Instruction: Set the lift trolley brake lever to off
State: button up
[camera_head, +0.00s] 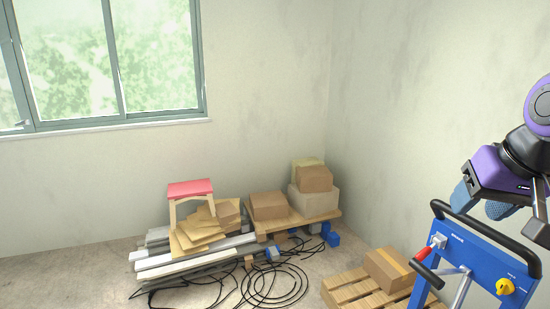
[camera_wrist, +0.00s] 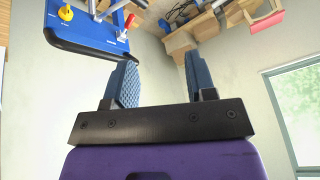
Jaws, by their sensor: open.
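The lift trolley's blue panel (camera_head: 478,262) stands at the lower right of the head view, with a black rail along its top edge. A lever with a red grip (camera_head: 424,252) sticks out from a pale mount at its left side; its label is too small to read. A yellow knob (camera_head: 505,287) is at the right. In the wrist view the panel (camera_wrist: 95,38) is at upper left, with the red grip (camera_wrist: 130,21) and yellow knob (camera_wrist: 66,13). My gripper (camera_head: 482,205) is open and empty, above the panel and apart from the red grip.
A black handle (camera_head: 427,275) on a grey rod projects below the red grip. A wooden pallet (camera_head: 350,290) with a carton (camera_head: 388,268) is left of the trolley. Boards, boxes and black cables (camera_head: 275,285) lie farther left. The right wall is close behind.

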jog(key=s+r+n, duration=0.1)
jog(key=s+n, duration=0.1)
jog(key=s, duration=0.5)
jog(key=shift+a+r+h, duration=0.2)
jog(key=shift+a+h, duration=0.1)
jog(key=shift+a, duration=0.1)
jog(key=shift+w, duration=0.1)
jog(key=m+h, duration=0.3)
jog(key=m, duration=1)
send_over(425, 253)
jog(key=s+a, duration=0.2)
jog(key=s, duration=0.1)
notch_tip(425, 253, down, 27)
jog(key=x, duration=1)
jog(key=shift+s+a+f, duration=0.15)
jog(key=shift+s+f, duration=0.1)
jog(key=shift+s, duration=0.1)
